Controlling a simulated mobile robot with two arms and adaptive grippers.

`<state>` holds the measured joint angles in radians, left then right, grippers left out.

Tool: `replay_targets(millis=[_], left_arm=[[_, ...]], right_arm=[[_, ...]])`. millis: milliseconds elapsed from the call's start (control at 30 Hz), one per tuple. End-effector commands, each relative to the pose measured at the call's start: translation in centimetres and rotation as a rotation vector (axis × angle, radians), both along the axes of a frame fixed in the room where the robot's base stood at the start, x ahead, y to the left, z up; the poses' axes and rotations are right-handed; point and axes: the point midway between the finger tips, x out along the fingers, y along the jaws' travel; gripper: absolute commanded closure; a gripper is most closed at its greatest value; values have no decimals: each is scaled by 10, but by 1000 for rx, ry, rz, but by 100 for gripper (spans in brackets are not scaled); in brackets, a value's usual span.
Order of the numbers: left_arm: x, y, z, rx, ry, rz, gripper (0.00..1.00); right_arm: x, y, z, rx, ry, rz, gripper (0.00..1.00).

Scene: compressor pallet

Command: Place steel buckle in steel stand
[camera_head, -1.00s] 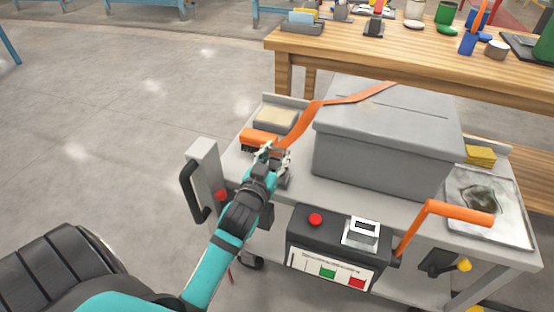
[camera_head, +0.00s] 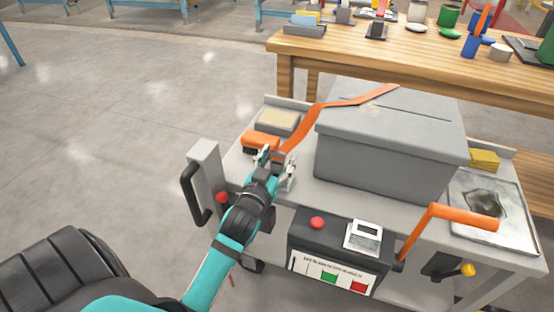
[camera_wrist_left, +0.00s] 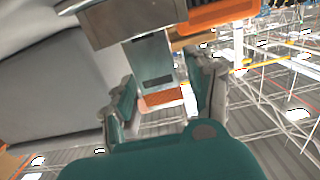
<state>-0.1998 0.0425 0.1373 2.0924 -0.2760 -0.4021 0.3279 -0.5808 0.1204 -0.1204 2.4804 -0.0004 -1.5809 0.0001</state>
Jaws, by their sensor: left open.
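My left gripper (camera_head: 277,161) is open above the near left part of the grey cart top, by the lower end of an orange strap (camera_head: 308,122). In the left wrist view a steel piece (camera_wrist_left: 148,55) with a dark slot shows between the open fingers, with an orange bit (camera_wrist_left: 163,98) just below it. I take it for the steel buckle on the strap, but cannot tell for sure. Contact with the fingers is not clear. A silver slotted piece (camera_head: 363,236) sits on the black control box; it may be the steel stand. My right gripper is not in view.
The strap runs over a large grey box (camera_head: 385,160). An orange brush (camera_head: 261,141) and a tan block (camera_head: 278,122) lie left of it. The control box (camera_head: 330,262) has a red button (camera_head: 317,222). An orange handle (camera_head: 462,216) rises at right.

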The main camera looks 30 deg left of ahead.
Motion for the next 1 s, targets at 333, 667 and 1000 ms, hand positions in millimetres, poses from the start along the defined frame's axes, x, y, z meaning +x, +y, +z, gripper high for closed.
replay_targets(millis=[333, 667, 1000], left_arm=[[-41, -10, 4, -2, 5, 1, 44], [-103, -25, 8, -3, 2, 1, 44], [-117, -28, 9, 0, -1, 1, 44]], right_arm=[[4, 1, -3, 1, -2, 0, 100], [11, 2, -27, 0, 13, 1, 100], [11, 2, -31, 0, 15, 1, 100]])
